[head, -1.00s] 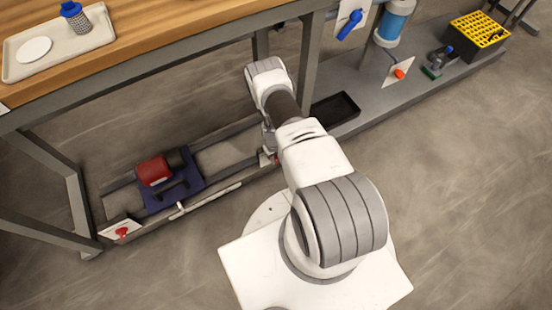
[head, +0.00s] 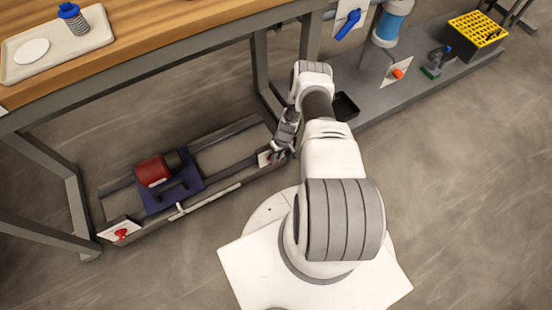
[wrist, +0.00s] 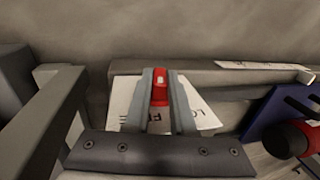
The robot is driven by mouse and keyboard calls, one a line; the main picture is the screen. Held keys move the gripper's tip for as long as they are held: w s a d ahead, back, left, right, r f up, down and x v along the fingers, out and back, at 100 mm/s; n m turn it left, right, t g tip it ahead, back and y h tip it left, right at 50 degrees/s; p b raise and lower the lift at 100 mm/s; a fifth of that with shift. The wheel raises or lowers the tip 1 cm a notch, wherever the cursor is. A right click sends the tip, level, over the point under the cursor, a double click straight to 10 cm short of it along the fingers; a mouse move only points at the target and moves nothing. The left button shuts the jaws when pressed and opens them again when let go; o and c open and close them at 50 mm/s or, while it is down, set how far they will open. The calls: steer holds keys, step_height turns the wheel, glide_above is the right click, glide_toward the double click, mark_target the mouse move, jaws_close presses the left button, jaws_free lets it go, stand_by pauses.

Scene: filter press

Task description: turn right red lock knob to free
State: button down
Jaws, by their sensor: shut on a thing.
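The right red lock knob (wrist: 160,86) stands on a white lettered plate (wrist: 199,110), seen in the wrist view between my two fingers. My gripper (wrist: 160,75) is shut on the knob, with one finger on each side of it. In the head view the plate (head: 264,158) lies at the right end of the low frame, and my gripper (head: 280,151) is over it. There the knob is mostly hidden by my gripper. The lettering on the plate is partly covered by the fingers.
A red motor (head: 153,171) on a dark blue carriage (head: 172,192) sits on the low rails. Another red knob (head: 121,234) is at the frame's left end. Bench legs stand close by. A black tray (head: 345,106) lies on the grey base to the right. The front floor is clear.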

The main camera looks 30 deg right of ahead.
steer(key=c, duration=0.8)
jaws_free()
steer(key=shift+o, duration=0.2)
steer(key=p+v, duration=0.6)
steer(key=v, duration=1.1)
steer(key=shift+r+p, duration=0.2)
steer(key=shift+p, duration=0.1)
